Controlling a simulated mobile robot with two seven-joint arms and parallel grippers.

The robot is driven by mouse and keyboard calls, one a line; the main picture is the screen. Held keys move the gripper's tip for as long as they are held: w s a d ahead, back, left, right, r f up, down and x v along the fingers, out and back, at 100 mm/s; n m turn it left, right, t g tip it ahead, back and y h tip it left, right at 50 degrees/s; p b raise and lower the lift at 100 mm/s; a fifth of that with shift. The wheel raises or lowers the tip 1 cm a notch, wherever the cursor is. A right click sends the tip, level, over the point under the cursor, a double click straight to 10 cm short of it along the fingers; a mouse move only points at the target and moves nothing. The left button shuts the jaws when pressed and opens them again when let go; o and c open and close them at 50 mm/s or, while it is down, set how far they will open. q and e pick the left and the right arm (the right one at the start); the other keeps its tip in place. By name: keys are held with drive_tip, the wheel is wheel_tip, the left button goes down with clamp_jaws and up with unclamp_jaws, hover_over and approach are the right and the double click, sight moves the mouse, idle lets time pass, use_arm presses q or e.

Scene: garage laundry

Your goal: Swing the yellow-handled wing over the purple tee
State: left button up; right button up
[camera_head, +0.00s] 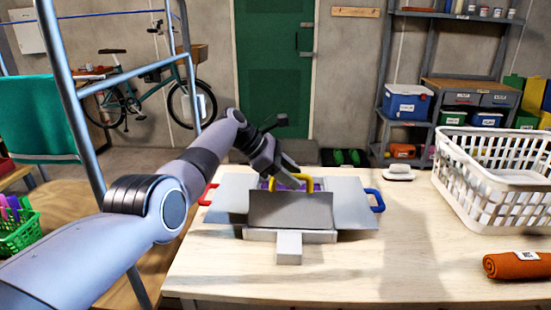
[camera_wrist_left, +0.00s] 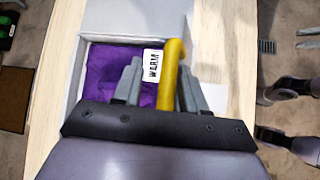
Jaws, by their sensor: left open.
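The grey folding board lies on the table with a red handle (camera_head: 208,194) at its left wing and a blue handle (camera_head: 375,200) at its right wing. The yellow-handled wing (camera_head: 290,211) is the near one and stands tilted up, its yellow handle (camera_head: 291,178) at the top edge. The purple tee (camera_head: 267,184) lies behind it, mostly hidden; the left wrist view shows it (camera_wrist_left: 108,75) with a white "WARM" label. My left gripper (camera_head: 284,183) is at the yellow handle. Its open fingers (camera_wrist_left: 158,78) stand on either side of the handle (camera_wrist_left: 170,78).
A white laundry basket (camera_head: 490,180) stands at the table's right, with a rolled orange towel (camera_head: 517,265) in front of it. A small white object (camera_head: 399,173) lies at the back edge. The table front right of the board is clear.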

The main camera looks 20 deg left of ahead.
use_arm(q)
drive_tip(key=shift+s+a+r+p, duration=0.2)
drive_tip(key=shift+a+r+p, duration=0.2)
drive_tip(key=shift+a, duration=0.3)
drive_tip(key=shift+v, duration=2.65)
drive_tip(key=shift+d+r, duration=0.1)
drive_tip(key=shift+d, duration=0.1)
